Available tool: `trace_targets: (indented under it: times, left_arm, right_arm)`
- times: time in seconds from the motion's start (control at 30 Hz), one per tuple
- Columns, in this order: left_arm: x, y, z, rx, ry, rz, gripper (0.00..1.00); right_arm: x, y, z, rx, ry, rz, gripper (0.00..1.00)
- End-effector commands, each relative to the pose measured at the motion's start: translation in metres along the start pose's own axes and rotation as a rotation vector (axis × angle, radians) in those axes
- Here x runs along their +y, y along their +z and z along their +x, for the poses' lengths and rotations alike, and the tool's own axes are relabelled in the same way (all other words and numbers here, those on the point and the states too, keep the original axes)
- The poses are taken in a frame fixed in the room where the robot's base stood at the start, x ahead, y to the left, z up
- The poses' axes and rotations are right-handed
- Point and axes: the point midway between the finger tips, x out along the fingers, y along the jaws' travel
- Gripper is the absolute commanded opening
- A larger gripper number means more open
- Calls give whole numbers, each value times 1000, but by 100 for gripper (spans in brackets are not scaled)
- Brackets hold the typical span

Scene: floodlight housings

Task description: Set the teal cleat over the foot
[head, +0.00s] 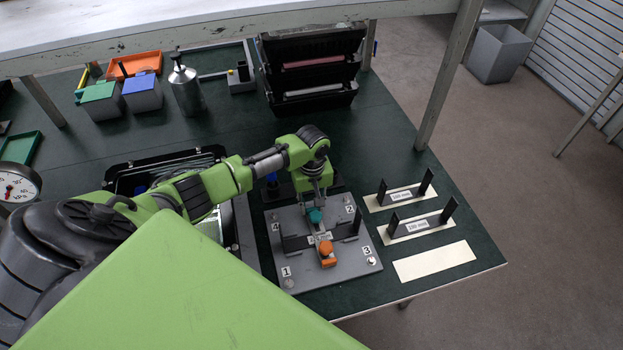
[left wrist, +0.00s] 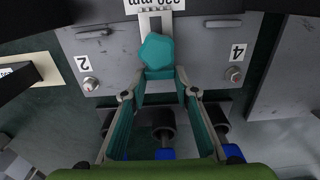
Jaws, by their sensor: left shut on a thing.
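The teal cleat (head: 314,215) is at the far edge of a grey plate (head: 345,277) with numbered corners. My left gripper (head: 315,198) is shut on it from above. In the left wrist view the teal cleat (left wrist: 157,52) sits between the fingertips of my left gripper (left wrist: 158,88). A pale slotted strip, seemingly the foot (left wrist: 150,22), reaches out from under a label and runs up to the cleat. I cannot tell whether the cleat touches it. An orange cleat (head: 326,250) sits at the near side of the black bracket (head: 297,243). My right gripper is out of view.
Two brackets (head: 402,195) (head: 415,224) stand on cream mats at the right, beside an empty mat (head: 435,262). A floodlight housing (head: 165,170) lies left of the plate, partly behind my arm. A black rack (head: 312,70) stands behind; a shelf post (head: 447,75) rises at the right.

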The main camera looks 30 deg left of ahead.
Motion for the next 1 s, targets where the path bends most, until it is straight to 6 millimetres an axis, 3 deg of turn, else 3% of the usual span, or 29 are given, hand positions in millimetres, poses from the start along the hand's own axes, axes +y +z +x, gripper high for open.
trace_targets:
  times: [0.03,0.07,0.1,0.13,0.57,1.0]
  left_arm:
    - [0,1,0,-2,2,0,0]
    - [0,1,0,-2,2,0,33]
    - [0,0,0,-2,2,0,43]
    - [0,0,0,-2,2,0,44]
    - [0,-1,-8,0,2,-1,44]
    - [0,0,-94,2,3,0,44]
  right_arm:
    - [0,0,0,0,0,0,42]
    - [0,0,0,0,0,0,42]
    - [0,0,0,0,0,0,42]
    - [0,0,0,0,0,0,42]
    - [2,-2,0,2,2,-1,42]
    - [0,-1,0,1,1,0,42]
